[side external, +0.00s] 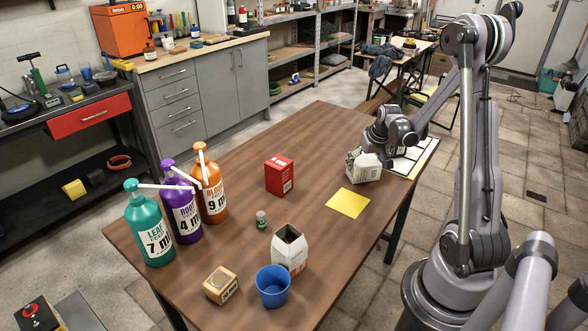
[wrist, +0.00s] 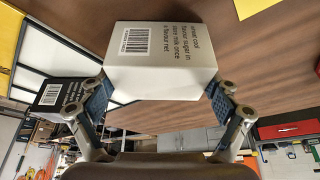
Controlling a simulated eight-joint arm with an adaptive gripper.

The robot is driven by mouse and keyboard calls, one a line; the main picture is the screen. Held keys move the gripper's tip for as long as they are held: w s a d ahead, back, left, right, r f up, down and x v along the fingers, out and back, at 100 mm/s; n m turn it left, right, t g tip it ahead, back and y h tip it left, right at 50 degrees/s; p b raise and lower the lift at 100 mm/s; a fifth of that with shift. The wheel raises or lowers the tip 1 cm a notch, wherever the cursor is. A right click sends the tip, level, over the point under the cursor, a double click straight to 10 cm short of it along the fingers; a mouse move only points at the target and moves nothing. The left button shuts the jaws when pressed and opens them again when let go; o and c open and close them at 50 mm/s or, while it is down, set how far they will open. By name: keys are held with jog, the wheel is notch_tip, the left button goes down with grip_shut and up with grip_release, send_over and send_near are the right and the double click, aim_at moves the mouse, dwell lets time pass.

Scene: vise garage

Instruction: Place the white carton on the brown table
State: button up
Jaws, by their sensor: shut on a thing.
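The white carton (side external: 368,172) is at the right part of the brown table (side external: 225,290), near its far right edge. In the wrist view the white carton (wrist: 160,60) shows printed text and a barcode. My gripper (wrist: 157,92) is shut on it, with one blue finger pad on each side. In the side view my gripper (side external: 366,151) is over the carton and partly hides it. I cannot tell whether the carton's bottom touches the table.
A yellow sheet (side external: 347,203) lies just in front of the carton. A board with dark lines (side external: 412,160) is at the right edge. A red box (side external: 279,175), pump bottles (side external: 186,205), an open carton (side external: 290,249) and a blue cup (side external: 273,287) stand farther left and nearer.

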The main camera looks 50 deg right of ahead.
jog(key=shift+f, duration=0.1)
jog(key=o, duration=1.2)
jog(key=shift+f, duration=0.1)
jog(key=v, duration=0.9)
jog(key=a+r+n, duration=0.2)
jog(key=a, duration=0.6)
jog(key=w+a+r+n+t+y, duration=0.1)
jog(key=a+r, duration=0.1)
jog(key=a, duration=0.6)
jog(key=w+a+r+n+t, duration=0.1)
jog(key=a+r+n, duration=0.1)
jog(key=a, duration=0.6)
jog(key=shift+a+r+n+y, duration=0.1)
jog(key=shift+r+n+y, duration=0.2)
jog(key=shift+r, duration=0.2)
jog(key=s+a, duration=0.1)
jog(key=a, duration=0.1)
jog(key=a+n+t, duration=0.1)
jog(key=a, duration=0.2)
jog(key=s+a+n+y, duration=0.1)
jog(key=a, duration=0.2)
jog(key=shift+s, duration=0.4)
jog(key=shift+c, duration=0.2)
jog(key=shift+s+a+t, duration=0.15)
jog(key=shift+a+t, duration=0.1)
jog(key=shift+t, duration=0.05)
jog(key=shift+c, duration=1.3)
